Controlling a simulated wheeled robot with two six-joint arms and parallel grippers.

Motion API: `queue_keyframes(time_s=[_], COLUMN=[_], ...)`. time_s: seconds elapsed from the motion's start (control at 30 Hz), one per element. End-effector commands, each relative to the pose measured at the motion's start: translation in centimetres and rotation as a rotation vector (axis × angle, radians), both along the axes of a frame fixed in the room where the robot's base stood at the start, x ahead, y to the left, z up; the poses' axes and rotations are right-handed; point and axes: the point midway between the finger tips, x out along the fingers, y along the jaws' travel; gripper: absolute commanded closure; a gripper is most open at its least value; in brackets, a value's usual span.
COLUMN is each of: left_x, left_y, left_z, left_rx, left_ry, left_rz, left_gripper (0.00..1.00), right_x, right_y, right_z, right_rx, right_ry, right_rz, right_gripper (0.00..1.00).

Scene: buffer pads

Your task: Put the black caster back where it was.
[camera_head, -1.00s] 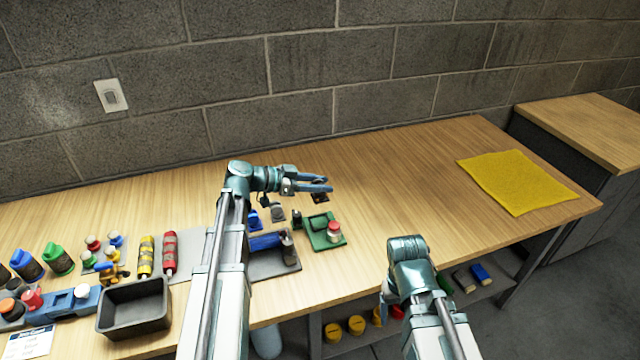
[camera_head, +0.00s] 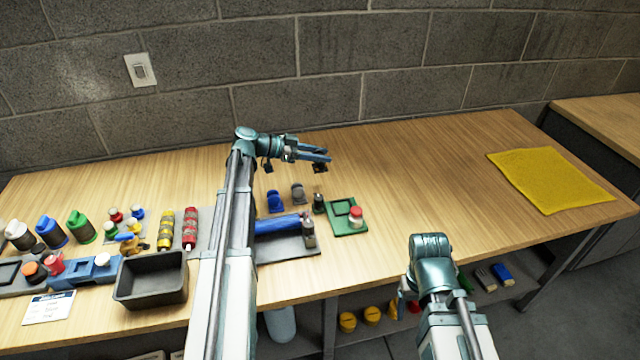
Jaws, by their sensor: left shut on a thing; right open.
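My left gripper (camera_head: 322,156) is over the back part of the table, shut on a small dark thing (camera_head: 320,168) that looks like the black caster. It hangs under the fingertips, apart from the table, and its shape is partly hidden. Below it on the table stand a blue caster (camera_head: 275,203), a grey caster (camera_head: 298,194) and a dark green one (camera_head: 319,204), in a row. My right gripper (camera_head: 402,288) is low by the table's front edge, mostly hidden by its own arm. It is open, with nothing seen in it.
A green tray (camera_head: 343,228) with a red-capped jar (camera_head: 356,216) lies right of the casters. A grey mat (camera_head: 290,252) holds a blue roll. A black bin (camera_head: 150,282) and several bottles are at left. A yellow cloth (camera_head: 550,180) lies at right. The table's middle right is clear.

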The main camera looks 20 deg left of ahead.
Motion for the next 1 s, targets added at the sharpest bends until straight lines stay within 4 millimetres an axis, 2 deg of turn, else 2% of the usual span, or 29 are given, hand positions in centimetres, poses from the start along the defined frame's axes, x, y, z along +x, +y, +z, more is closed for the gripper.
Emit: queue_keyframes(time_s=[0.03, 0.2, 0.5, 0.83, 1.0], left_x=[0.0, 0.0, 0.0, 0.0, 0.0], left_y=[0.0, 0.0, 0.0, 0.0, 0.0], left_z=[-1.6, -4.2, -4.8, -8.4, -8.2], left_rx=[0.000, 0.000, 0.000, 0.000, 0.000], left_ry=[0.000, 0.000, 0.000, 0.000, 0.000], left_rz=[0.000, 0.000, 0.000, 0.000, 0.000], left_gripper=[1.00, 1.00, 1.00, 1.00, 1.00], right_x=[0.0, 0.0, 0.0, 0.0, 0.0], right_y=[0.0, 0.0, 0.0, 0.0, 0.0], right_z=[-1.6, -4.2, -4.8, -8.4, -8.2], right_rx=[0.000, 0.000, 0.000, 0.000, 0.000], right_ry=[0.000, 0.000, 0.000, 0.000, 0.000], right_rz=[0.000, 0.000, 0.000, 0.000, 0.000], right_gripper=[0.26, 0.26, 0.26, 0.26, 0.26])
